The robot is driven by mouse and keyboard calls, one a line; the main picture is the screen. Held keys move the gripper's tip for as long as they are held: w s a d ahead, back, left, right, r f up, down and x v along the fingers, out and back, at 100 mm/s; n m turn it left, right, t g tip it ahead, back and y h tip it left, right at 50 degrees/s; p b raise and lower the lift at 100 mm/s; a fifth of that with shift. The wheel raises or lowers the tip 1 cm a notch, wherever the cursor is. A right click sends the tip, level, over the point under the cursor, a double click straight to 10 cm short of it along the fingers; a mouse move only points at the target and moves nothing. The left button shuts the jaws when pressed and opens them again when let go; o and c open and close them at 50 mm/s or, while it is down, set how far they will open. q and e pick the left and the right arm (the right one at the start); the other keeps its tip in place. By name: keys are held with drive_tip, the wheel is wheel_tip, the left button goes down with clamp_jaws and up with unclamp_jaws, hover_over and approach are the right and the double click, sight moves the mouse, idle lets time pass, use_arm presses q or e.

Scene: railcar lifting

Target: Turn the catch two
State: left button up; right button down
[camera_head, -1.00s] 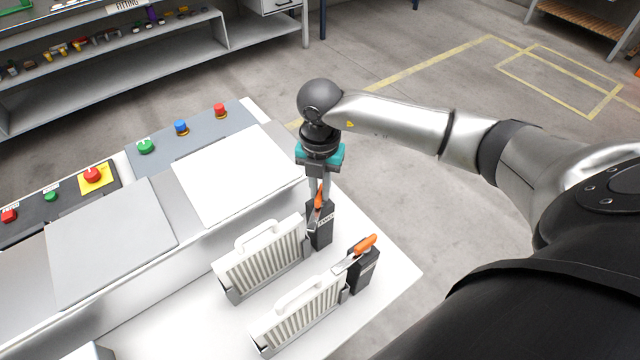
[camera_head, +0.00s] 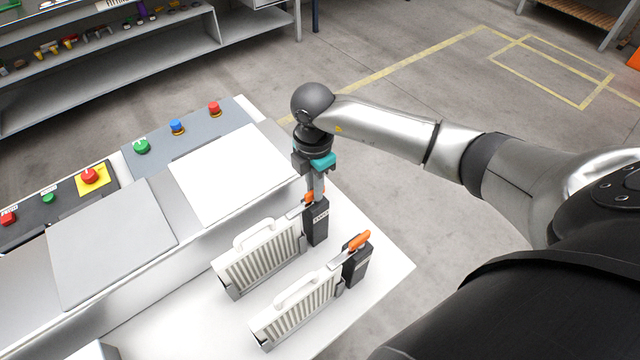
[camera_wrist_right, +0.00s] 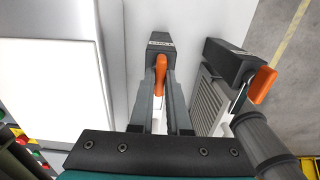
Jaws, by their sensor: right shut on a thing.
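My right gripper (camera_head: 315,190) points down over the farther black catch block (camera_head: 316,224), beside the farther white ribbed panel (camera_head: 262,262). It is shut on that catch's orange handle (camera_head: 308,197). In the right wrist view the orange handle (camera_wrist_right: 160,72) lies between my two grey fingers, and the block's small label is hard to read. The nearer catch has an orange handle (camera_head: 358,240) on a black block (camera_head: 357,266), with its metal lever reaching toward the nearer white ribbed panel (camera_head: 296,312). My left gripper is not in view.
Both panels and blocks stand on a white table (camera_head: 392,275). Behind them is a console with a white plate (camera_head: 228,172), a grey plate (camera_head: 110,240) and several coloured buttons. Open floor lies beyond the table's right edge.

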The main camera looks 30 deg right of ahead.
drive_tip(key=shift+d, duration=0.1)
idle(0.3)
drive_tip(key=c, duration=0.9)
unclamp_jaws()
wheel_tip(320, 180, up, 15)
drive_tip(key=shift+r+b, duration=0.15)
drive_tip(key=shift+b, duration=0.15)
drive_tip(key=shift+s, duration=0.1)
